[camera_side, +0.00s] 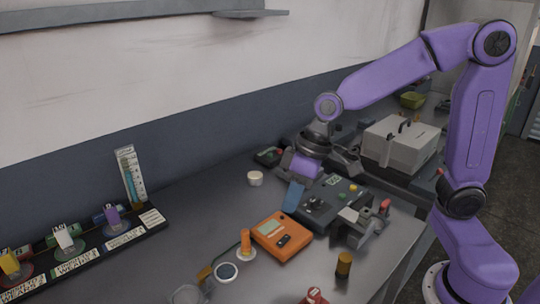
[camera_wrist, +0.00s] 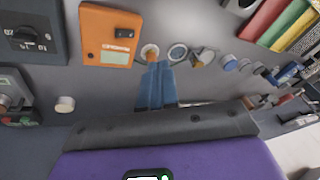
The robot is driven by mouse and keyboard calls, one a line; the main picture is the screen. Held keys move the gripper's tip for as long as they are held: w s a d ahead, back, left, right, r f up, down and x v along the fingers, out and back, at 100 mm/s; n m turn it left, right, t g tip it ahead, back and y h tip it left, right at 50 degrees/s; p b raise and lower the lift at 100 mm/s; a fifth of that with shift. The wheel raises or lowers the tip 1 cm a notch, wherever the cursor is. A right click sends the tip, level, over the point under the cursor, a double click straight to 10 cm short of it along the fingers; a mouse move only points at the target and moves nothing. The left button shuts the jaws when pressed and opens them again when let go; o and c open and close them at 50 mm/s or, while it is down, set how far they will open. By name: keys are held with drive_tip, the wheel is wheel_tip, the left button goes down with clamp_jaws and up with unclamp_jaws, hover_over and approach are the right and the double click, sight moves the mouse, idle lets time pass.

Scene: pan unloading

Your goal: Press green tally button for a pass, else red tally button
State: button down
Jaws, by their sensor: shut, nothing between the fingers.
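My gripper (camera_side: 291,208) is in the middle of the side view, its blue fingers together and empty, pointing down between the dark control box and the orange meter. The fingers (camera_wrist: 157,72) also show together in the wrist view. A small dark box (camera_side: 268,156) with red and green spots lies behind my gripper near the wall; it may be the tally box. A similar dark box (camera_wrist: 18,105) at the left edge of the wrist view shows small green and red spots. My fingers are apart from it. Which spot is which button is too small to tell surely.
An orange meter (camera_side: 282,236) lies in front of my gripper, beside a dark control box (camera_side: 330,204). A white round pot (camera_side: 255,178) stands near the wall. A grey vise-like fixture (camera_side: 358,228) is at right.

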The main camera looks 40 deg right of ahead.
drive_tip(key=w+d+m+t, duration=0.2)
drive_tip(key=w+m, duration=0.2)
drive_tip(key=w, duration=0.8)
drive_tip(key=m+t+h, duration=0.2)
drive_tip(key=m+t, duration=0.4)
drive_tip(key=m, duration=0.4)
hover_over(272, 155)
wheel_tip(272, 155, down, 2)
drive_tip(key=shift+d+f, duration=0.1)
drive_tip(key=shift+d, duration=0.05)
drive_tip(key=shift+f, duration=0.1)
drive_tip(key=shift+f, duration=4.3)
drive_tip(key=shift+f, duration=0.15)
drive_tip(key=shift+f, duration=0.3)
